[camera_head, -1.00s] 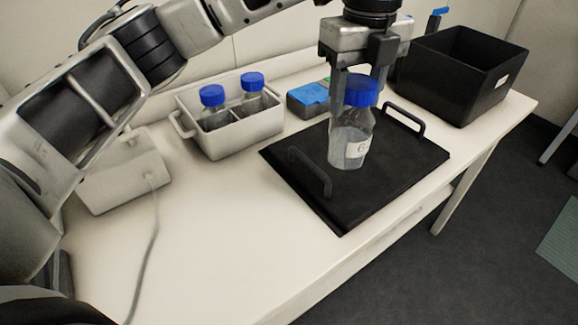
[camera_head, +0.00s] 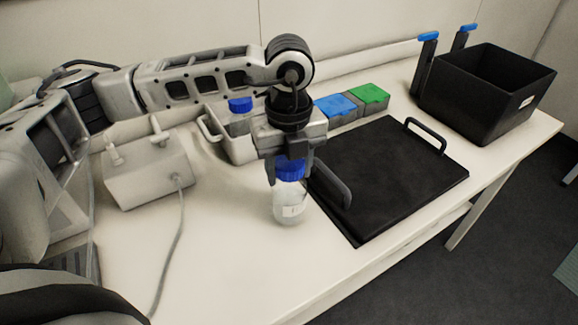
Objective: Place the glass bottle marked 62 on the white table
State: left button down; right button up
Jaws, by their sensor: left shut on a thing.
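My left gripper (camera_head: 288,172) is shut on a clear glass bottle (camera_head: 290,204) with a blue cap and a white label. The bottle is upright; its marking is too small to read now. It is over the white table (camera_head: 225,265), left of the black tray. I cannot tell whether its base touches the table. The black tray (camera_head: 390,175) with two handles is empty. My right gripper is not in view.
A white divided caddy (camera_head: 213,135) behind my gripper holds a blue-capped bottle (camera_head: 240,105), partly hidden. Blue (camera_head: 335,107) and green (camera_head: 369,94) boxes stand behind the tray. A black bin (camera_head: 490,100) is at back right. A white device (camera_head: 147,175) with a cable sits left. The front table is clear.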

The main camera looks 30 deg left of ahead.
pick_arm(q)
jog(key=shift+f, duration=0.45)
jog(key=shift+f, duration=0.15)
jog(key=c, duration=0.7)
grip_release()
jog(key=shift+o, duration=0.2)
notch_tip(320, 180, up, 12)
jog(key=shift+r+b, duration=0.15)
jog(key=shift+b, duration=0.45)
